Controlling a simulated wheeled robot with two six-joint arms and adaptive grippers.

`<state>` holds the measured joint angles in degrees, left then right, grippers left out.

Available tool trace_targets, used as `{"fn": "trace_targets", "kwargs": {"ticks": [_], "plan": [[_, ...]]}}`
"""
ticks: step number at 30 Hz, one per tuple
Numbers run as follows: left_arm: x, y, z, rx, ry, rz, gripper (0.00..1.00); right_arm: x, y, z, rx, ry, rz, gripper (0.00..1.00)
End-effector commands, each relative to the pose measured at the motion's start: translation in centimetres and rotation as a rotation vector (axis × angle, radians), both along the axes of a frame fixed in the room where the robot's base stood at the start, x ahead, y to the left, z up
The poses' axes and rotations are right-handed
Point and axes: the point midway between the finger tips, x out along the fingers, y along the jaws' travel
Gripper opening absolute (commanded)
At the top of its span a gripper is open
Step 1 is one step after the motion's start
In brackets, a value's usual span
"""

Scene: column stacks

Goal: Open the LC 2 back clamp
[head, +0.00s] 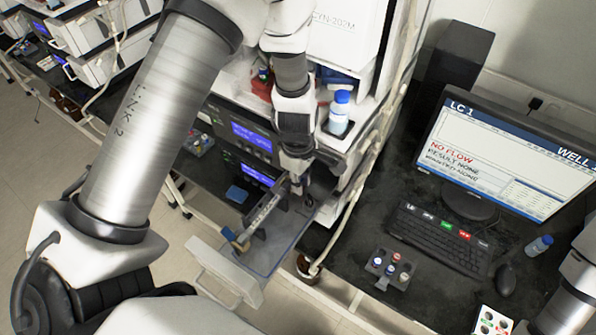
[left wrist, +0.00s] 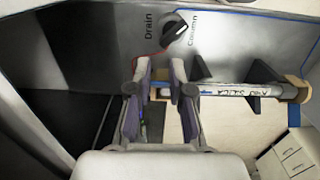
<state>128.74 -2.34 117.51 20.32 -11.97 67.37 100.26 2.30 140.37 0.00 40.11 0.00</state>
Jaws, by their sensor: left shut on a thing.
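An open drawer (head: 262,262) of the instrument holds a white labelled column (head: 262,214) lying lengthwise in it. In the left wrist view the column (left wrist: 228,90) runs right to a tan end fitting (left wrist: 297,89). My left gripper (head: 299,180) is at the column's inner end. In the wrist view its fingers (left wrist: 160,90) are shut on the column there. The back clamp (left wrist: 200,70) has a dark wedge just right of the fingers; whether it is open or closed I cannot tell. The front clamp (left wrist: 254,77) is further right. My right gripper is out of view.
A Drain/Column knob (left wrist: 175,28) is on the panel above the fingers. A blue-capped bottle (head: 340,111) stands on the instrument. The monitor (head: 512,155) reads LC 1 and NO FLOW.

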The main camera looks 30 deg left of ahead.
Motion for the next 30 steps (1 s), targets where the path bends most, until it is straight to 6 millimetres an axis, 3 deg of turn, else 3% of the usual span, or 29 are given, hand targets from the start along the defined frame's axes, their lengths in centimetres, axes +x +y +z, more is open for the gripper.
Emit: {"fn": "trace_targets", "kwargs": {"ticks": [19, 20, 22, 30], "plan": [[-0.16, -0.2, -0.37, 0.063, 0.0, 0.001, 0.0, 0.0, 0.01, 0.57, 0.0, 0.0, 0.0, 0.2], [-0.16, -0.2, -0.37, 0.063, 0.0, 0.001, 0.23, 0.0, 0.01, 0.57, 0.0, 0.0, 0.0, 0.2], [-0.15, -0.2, -0.36, 0.063, 0.0, 0.001, 0.46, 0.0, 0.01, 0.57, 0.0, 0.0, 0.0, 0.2], [-0.05, -0.19, -0.26, 0.063, -0.003, 0.001, 0.46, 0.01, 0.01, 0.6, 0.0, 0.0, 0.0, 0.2]]}}
